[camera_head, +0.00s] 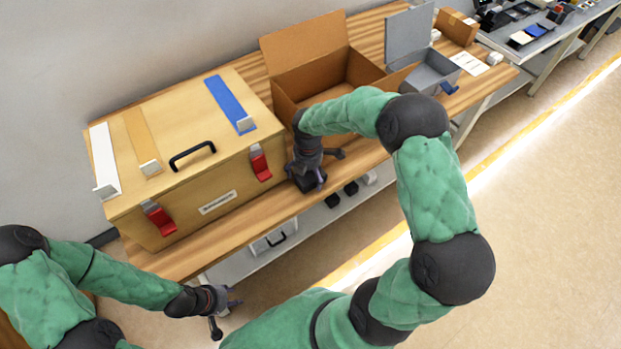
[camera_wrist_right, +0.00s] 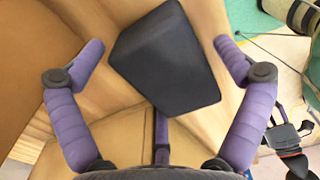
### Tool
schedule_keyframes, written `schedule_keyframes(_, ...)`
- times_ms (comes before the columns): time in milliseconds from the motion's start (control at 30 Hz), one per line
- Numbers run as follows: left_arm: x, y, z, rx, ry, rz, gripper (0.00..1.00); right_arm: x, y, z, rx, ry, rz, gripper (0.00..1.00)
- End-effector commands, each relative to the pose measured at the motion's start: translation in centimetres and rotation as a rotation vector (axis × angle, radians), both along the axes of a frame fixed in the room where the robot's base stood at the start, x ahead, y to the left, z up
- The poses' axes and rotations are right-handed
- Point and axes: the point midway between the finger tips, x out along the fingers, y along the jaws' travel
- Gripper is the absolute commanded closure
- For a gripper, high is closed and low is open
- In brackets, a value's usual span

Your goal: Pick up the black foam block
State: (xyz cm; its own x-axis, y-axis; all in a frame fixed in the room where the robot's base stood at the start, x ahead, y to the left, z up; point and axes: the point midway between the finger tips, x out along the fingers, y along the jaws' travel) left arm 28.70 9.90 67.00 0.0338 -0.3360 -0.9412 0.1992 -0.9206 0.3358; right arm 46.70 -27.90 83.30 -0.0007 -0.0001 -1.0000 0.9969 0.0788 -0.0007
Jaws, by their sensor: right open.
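The black foam block (camera_wrist_right: 165,62) shows in the right wrist view as a dark, angular piece with a bevelled edge. It lies between the spread purple fingers of my right gripper (camera_wrist_right: 158,46), with visible gaps to both side fingers.
A wooden case (camera_head: 190,165) with red latches stands left of my right gripper. An open cardboard box (camera_head: 312,75) stands just behind it. A grey open bin (camera_head: 432,72) is further right on the wooden table (camera_head: 180,262). Dark items sit on the lower shelf.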

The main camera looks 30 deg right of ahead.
Motion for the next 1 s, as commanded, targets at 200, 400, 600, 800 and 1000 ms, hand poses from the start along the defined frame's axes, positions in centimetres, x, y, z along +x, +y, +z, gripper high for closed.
schedule_keyframes(200,0.0,0.0,0.0,0.000,0.000,0.000,0.60,0.1,0.0,0.1,0.000,-0.002,-0.001,0.40)
schedule_keyframes(400,0.0,0.0,0.0,0.000,0.000,0.000,0.60,0.0,0.0,0.1,0.000,-0.001,0.000,0.41)
schedule_keyframes(600,0.0,0.0,0.1,0.000,0.000,0.000,0.60,0.0,0.0,0.2,0.000,0.000,0.000,0.41)
schedule_keyframes(800,0.0,0.0,0.8,0.000,0.000,0.000,0.60,0.0,0.0,1.7,0.000,-0.002,-0.001,0.41)
schedule_keyframes(1000,0.0,0.0,2.1,0.000,0.000,0.000,0.60,-0.9,0.2,4.6,0.000,-0.002,0.000,0.41)
